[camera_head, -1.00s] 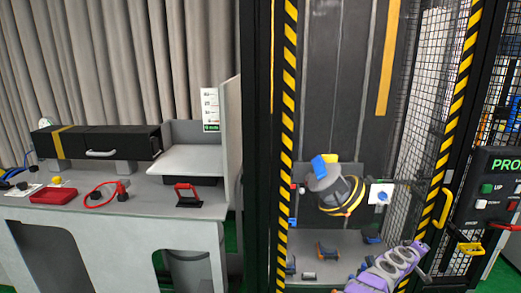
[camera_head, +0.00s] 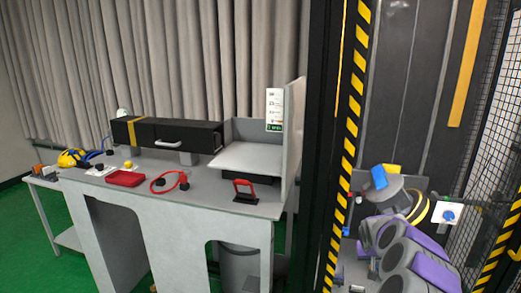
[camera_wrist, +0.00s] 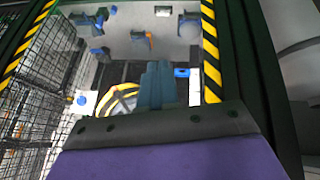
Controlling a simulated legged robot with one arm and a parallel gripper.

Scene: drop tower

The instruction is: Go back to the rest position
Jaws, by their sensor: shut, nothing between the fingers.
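My gripper (camera_wrist: 157,85) shows in the wrist view as dark teal fingers held together, with nothing between them. In the head view my purple and grey arm fills the lower right corner, and its fingertips cannot be made out there. A round dark device with a yellow ring (camera_head: 418,208) and a blue block on top (camera_head: 379,177) is in the drop tower, just beyond my arm. The ringed device also shows in the wrist view (camera_wrist: 122,101), partly hidden behind my gripper, and I cannot tell the distance between them.
A yellow-and-black striped post (camera_head: 351,120) edges the tower opening, with mesh (camera_head: 487,130) on the right. A grey workbench (camera_head: 225,205) stands left, carrying a black drawer box (camera_head: 170,133), a red tray (camera_head: 125,178) and a red-handled tool (camera_head: 245,190). Green floor (camera_head: 30,225) is open at far left.

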